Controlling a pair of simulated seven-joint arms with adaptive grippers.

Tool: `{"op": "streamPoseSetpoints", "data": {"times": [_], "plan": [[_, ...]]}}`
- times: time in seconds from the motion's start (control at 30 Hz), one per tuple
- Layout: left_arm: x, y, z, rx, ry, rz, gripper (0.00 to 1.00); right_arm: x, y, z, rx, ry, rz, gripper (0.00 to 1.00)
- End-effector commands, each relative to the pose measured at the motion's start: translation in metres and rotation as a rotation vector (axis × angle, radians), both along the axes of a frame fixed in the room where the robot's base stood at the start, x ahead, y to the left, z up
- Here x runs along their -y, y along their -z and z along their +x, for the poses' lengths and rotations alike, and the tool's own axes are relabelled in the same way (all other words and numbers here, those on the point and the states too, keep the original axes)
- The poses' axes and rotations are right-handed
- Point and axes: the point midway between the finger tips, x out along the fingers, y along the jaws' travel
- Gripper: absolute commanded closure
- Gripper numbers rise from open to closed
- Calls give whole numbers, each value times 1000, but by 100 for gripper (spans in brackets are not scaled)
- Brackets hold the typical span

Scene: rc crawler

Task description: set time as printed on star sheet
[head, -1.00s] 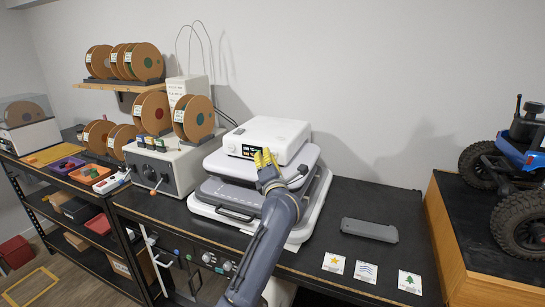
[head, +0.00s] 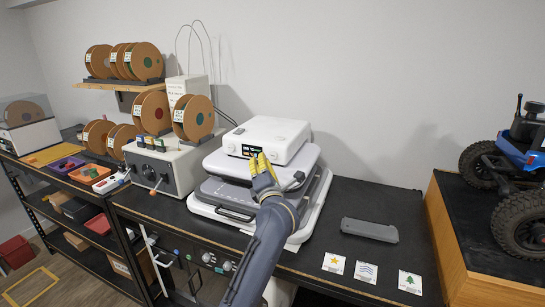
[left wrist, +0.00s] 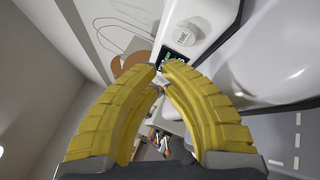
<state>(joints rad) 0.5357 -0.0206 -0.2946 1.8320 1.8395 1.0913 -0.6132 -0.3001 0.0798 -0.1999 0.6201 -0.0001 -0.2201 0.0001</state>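A white control box (head: 268,137) with a small lit display (head: 252,151) sits on top of the press. The display shows partly in the left wrist view (left wrist: 178,62), with a white knob marked TIME (left wrist: 182,36) above it. My left gripper (head: 257,160) has yellow fingers in front of the box, just below the display. Its tips also show in the left wrist view (left wrist: 160,68), close together with a narrow empty gap, apart from the knob. The star sheet (head: 334,264) lies on the bench at the front right; its print is too small to read. My right gripper is out of view.
The grey and white press (head: 225,195) stands under the box. A wave sheet (head: 365,272), a tree sheet (head: 410,282) and a grey block (head: 369,230) lie to its right. A grey machine with spools (head: 165,165) stands to its left. A blue crawler (head: 520,170) stands far right.

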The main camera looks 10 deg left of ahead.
Motion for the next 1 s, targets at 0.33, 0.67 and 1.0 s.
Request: {"op": "streamPoseSetpoints", "data": {"times": [0.33,0.67,1.0], "plan": [[-4,0,-26,1,0,2,100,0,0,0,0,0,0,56],[-5,0,-30,1,0,2,100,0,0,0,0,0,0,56],[-4,-1,-30,1,0,2,100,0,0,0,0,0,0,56]]}}
